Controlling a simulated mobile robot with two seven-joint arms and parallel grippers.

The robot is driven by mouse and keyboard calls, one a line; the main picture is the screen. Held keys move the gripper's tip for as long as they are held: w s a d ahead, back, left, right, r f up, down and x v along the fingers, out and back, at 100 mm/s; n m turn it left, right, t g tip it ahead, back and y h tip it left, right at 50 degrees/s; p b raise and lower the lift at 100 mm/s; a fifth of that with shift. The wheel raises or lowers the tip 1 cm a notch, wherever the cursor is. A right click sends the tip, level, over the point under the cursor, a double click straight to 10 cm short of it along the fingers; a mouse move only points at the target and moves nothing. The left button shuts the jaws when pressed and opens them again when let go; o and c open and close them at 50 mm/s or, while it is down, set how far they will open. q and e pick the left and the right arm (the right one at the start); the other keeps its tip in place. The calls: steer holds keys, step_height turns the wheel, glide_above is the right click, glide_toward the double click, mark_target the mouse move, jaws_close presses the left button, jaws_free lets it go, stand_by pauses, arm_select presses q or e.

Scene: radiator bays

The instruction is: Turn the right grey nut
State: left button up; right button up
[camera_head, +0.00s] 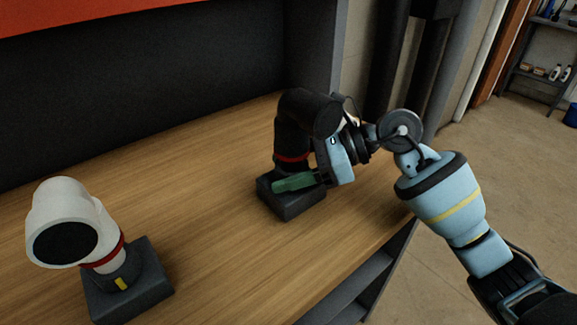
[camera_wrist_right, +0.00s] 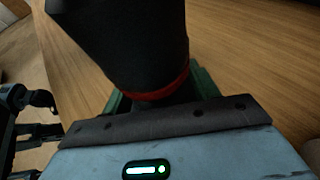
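The right grey nut is at the foot of the black bent pipe (camera_head: 292,115), under its red ring (camera_head: 290,158). In the head view the nut is hidden behind my finger. In the right wrist view a dark part of the nut (camera_wrist_right: 165,102) shows below the red ring (camera_wrist_right: 160,93). My right gripper (camera_head: 298,182) has its green fingers at the level of the nut, one on each side of it. In the wrist view the fingers show to its left (camera_wrist_right: 118,103) and right (camera_wrist_right: 206,84). Whether they press on the nut cannot be told. My left gripper is out of view.
A white bent pipe (camera_head: 65,205) with a red ring and a dark collar with a yellow mark (camera_head: 121,284) stands on a dark base at the left. The black pipe's base (camera_head: 290,208) is near the wooden bench's (camera_head: 190,190) right edge. Bench between the pipes is clear.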

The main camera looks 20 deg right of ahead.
steer(key=c, duration=0.6)
steer(key=shift+f+n+g+b, duration=0.15)
steer(key=shift+n+g+b, duration=0.7)
steer(key=shift+g, duration=0.25)
steer(key=shift+n+g+y, duration=0.3)
steer(key=shift+n, duration=0.05)
steer(key=shift+n+g, duration=0.3)
steer(key=shift+g, duration=0.1)
steer(key=shift+s, duration=0.1)
steer(key=o, duration=1)
steer(key=shift+c, duration=0.2)
